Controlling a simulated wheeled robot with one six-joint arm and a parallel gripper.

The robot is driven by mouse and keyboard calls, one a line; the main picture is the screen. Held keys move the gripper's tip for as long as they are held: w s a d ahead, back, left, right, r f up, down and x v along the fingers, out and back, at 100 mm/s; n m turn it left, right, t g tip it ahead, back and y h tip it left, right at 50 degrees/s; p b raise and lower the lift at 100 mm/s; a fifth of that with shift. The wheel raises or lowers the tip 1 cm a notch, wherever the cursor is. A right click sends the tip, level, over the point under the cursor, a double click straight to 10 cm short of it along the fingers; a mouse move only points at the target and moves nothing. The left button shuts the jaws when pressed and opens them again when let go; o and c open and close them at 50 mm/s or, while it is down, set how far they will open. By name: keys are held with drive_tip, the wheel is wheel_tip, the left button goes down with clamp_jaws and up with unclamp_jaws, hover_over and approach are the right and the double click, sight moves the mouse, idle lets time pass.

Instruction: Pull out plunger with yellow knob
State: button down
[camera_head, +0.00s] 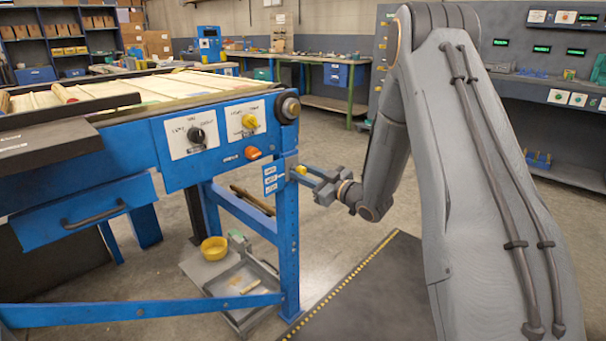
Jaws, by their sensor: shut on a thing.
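The plunger's small yellow knob (301,170) shows at the right side of the blue machine's corner leg, beside a blue label plate. My gripper (302,175) reaches in from the right and is shut on the yellow knob, with its fingers around it. The fingers hide part of the knob, and the plunger's shaft is not visible. I cannot tell how far out the plunger stands.
The blue bench (130,160) carries a black rotary knob (196,134), a yellow rotary knob (250,121) and an orange button (253,153). A drawer (85,208) is below. A yellow bowl (214,248) sits on a low shelf. A dark mat (370,290) covers clear floor.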

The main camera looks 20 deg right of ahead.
sight(304, 174)
drive_tip(key=shift+p+v, duration=0.65)
drive_tip(key=shift+v, duration=0.75)
drive_tip(key=shift+s+d, duration=0.15)
drive_tip(key=shift+s, duration=0.1)
drive_tip(key=shift+f, duration=0.1)
drive_tip(key=c, duration=1.5)
unclamp_jaws()
drive_tip(key=shift+s+d, duration=0.1)
drive_tip(key=shift+o, duration=0.6)
drive_tip(key=v, duration=0.7)
drive_tip(key=shift+s+p, duration=0.3)
drive_tip(key=shift+s, duration=0.05)
